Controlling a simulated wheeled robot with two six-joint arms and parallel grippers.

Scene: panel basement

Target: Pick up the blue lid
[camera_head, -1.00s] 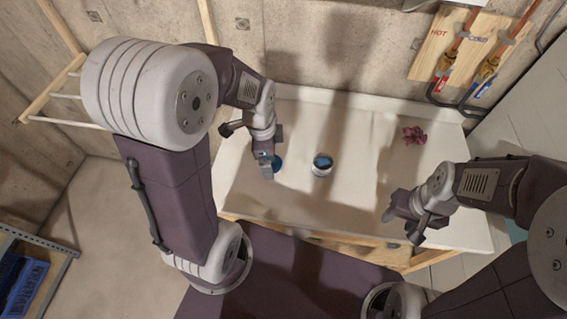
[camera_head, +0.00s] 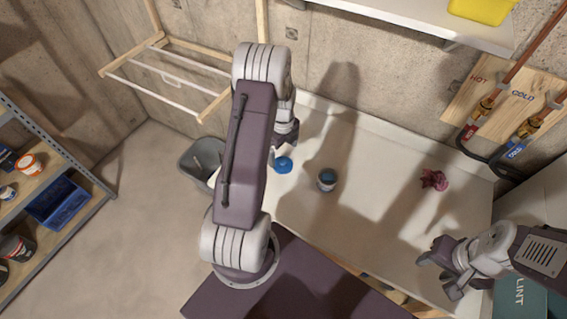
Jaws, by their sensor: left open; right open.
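The blue lid (camera_head: 283,164) is a flat round disc on the white table (camera_head: 350,235), left of an open can with blue inside (camera_head: 327,179). My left gripper (camera_head: 277,148) is open, just beyond the lid in the picture. My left arm hides part of this gripper, and I cannot tell whether it touches the lid. My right gripper (camera_head: 438,268) is open and empty near the right front of the table, well away from the lid.
A crumpled dark pink cloth (camera_head: 434,180) lies on the table's right side. A grey bin (camera_head: 201,160) stands left of the table. Shelves with a blue crate (camera_head: 58,202) are at far left. A wall shelf holds a yellow item (camera_head: 482,10).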

